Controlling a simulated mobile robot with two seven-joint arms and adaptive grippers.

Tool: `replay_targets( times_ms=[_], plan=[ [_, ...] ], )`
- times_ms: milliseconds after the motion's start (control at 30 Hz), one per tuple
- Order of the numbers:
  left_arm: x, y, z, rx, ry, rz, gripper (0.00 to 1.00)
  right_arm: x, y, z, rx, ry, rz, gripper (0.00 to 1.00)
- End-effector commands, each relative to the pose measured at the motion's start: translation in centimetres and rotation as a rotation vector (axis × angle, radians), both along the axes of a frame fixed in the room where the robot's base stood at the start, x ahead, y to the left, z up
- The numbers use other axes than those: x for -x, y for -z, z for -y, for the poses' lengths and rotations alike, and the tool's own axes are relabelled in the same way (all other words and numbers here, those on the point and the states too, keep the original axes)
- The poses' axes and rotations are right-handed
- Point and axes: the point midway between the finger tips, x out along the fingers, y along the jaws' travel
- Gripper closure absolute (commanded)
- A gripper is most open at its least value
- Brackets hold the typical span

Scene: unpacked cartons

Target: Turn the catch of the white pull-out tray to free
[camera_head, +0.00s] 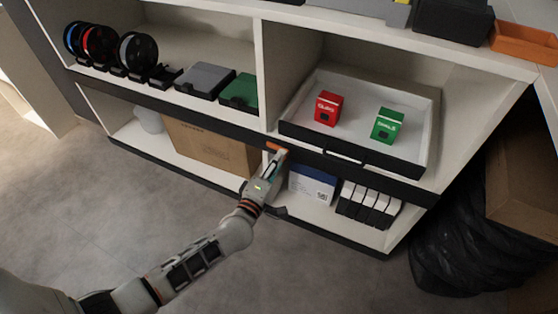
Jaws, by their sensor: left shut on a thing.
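The white pull-out tray (305,107) sits in the right bay of the shelf, with a dark front and a handle (343,157). A red box (327,108) and a green box (388,126) stand in it. My left gripper (276,153) is at the dark rail near the tray's left front corner. It is shut on the small orange catch (272,146), which is partly hidden by the fingers. Which way the catch points is hard to tell. My right gripper is not in view.
The lower shelf holds a cardboard box (210,143), a blue-and-white box (312,184) and several black-and-white boxes (368,204). Spools and flat cases (205,79) fill the upper left bay. A black bag (460,245) lies at the right. The floor at lower left is clear.

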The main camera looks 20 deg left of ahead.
Motion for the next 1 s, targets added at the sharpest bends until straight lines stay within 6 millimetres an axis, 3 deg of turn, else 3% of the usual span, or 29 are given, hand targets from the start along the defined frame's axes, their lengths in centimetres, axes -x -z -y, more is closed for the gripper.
replay_targets(
  times_ms=[333, 867, 900, 933, 1000],
  plan=[
    [0.12, 0.25, 0.10, 0.128, 0.002, -0.008, 1.00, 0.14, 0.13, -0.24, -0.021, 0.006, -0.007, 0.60],
    [0.11, 0.22, 0.11, 0.147, 0.002, -0.008, 1.00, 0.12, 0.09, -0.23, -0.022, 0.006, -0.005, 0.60],
    [0.11, 0.22, 0.11, 0.147, 0.002, -0.008, 0.71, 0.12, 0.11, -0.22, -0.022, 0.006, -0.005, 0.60],
    [0.10, 0.22, 0.10, 0.147, 0.002, -0.008, 0.65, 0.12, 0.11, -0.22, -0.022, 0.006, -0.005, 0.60],
    [0.08, 0.18, 0.08, 0.146, 0.002, -0.007, 0.65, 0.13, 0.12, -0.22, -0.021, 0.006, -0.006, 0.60]
  ],
)
